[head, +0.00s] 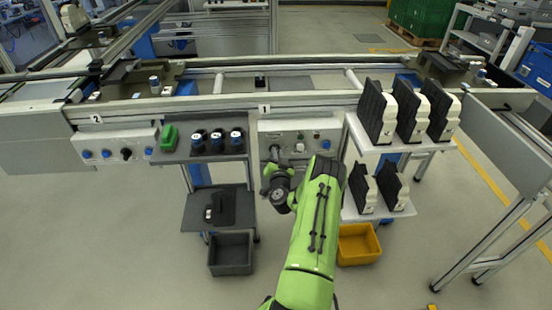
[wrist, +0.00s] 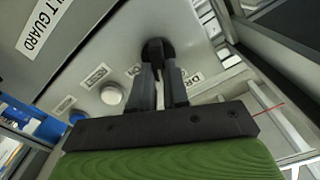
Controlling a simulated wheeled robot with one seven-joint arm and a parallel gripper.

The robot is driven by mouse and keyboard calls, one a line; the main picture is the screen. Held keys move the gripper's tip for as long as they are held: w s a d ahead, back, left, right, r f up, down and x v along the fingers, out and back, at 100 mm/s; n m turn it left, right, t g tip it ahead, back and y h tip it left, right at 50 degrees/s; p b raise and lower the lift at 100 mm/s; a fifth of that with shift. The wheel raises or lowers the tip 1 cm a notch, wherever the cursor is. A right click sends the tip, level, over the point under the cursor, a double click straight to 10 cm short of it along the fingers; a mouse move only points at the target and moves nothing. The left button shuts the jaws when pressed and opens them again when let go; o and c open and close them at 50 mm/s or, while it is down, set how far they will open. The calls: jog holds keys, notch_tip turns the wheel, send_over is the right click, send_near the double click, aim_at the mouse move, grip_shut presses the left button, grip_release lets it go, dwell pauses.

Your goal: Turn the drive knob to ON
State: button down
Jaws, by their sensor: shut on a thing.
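The black drive knob (wrist: 155,48) sits on the grey control panel (wrist: 85,60) in the wrist view. My gripper (wrist: 160,75) is shut on it, with one dark finger on each side. The fingers cover part of the knob, and I cannot tell which mark it points to. A label beside the fingers is partly hidden. In the head view my gripper (head: 275,155) reaches the left part of the panel marked 1 (head: 316,126); the knob is hidden there.
A white button (wrist: 111,95) and a blue button (wrist: 75,117) are on the same panel. Left of it in the head view is a shelf (head: 232,153) with several dark blue-topped parts. Right of it is a rack (head: 360,140) with several black-and-white parts. A second panel (head: 92,142) stands further left.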

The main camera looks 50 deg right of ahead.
jog(key=m+b, duration=0.1)
jog(key=m, duration=0.3)
jog(key=m+b, duration=0.1)
jog(key=m, duration=0.3)
jog(key=f+m+b, duration=0.1)
jog(key=m, duration=0.3)
jog(key=shift+s+d+m, duration=0.25)
jog(key=shift+m, duration=0.05)
dwell(0.4)
